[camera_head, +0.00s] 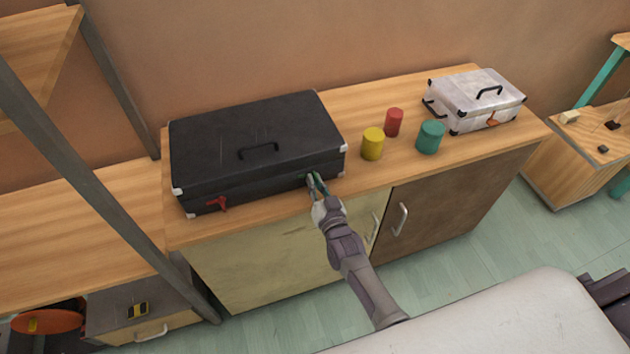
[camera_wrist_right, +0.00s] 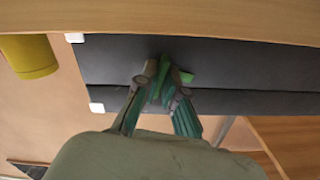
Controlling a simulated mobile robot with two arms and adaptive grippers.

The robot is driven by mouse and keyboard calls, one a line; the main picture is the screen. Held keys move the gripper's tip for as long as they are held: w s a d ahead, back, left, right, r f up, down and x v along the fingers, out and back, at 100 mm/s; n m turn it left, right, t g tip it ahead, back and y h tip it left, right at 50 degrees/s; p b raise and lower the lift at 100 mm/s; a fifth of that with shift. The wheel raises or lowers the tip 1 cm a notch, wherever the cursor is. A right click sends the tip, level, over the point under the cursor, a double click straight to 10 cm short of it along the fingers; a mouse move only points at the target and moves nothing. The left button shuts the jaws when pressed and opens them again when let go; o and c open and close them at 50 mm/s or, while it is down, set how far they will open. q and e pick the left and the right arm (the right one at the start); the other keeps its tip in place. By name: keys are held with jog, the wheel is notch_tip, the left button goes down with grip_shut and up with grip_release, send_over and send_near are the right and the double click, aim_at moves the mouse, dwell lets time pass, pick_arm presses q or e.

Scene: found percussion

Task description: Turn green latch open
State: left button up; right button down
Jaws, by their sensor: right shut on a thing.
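A large black case (camera_head: 240,140) with white corners lies shut on the wooden cabinet top. Its front has a red latch (camera_head: 217,203) on the left and a green latch on the right. My right gripper (camera_head: 315,182) reaches the case front at the green latch and mostly hides it in the head view. In the right wrist view, the green latch (camera_wrist_right: 181,76) shows between and just beyond the fingertips of my right gripper (camera_wrist_right: 161,88), which is shut on it. My left gripper is not in view.
A yellow cylinder (camera_head: 372,144), a red cylinder (camera_head: 394,122) and a teal cylinder (camera_head: 431,137) stand right of the case. A white case (camera_head: 474,101) lies farther right. Cabinet doors with handles (camera_head: 399,219) are below. A dark post (camera_head: 95,175) stands at left.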

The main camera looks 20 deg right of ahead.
jog(key=shift+n, duration=1.3)
jog(key=shift+f+n, duration=0.1)
jog(key=shift+n, duration=0.2)
jog(key=c, duration=1.3)
grip_release()
jog(key=s, duration=1.2)
jog(key=shift+d, duration=0.2)
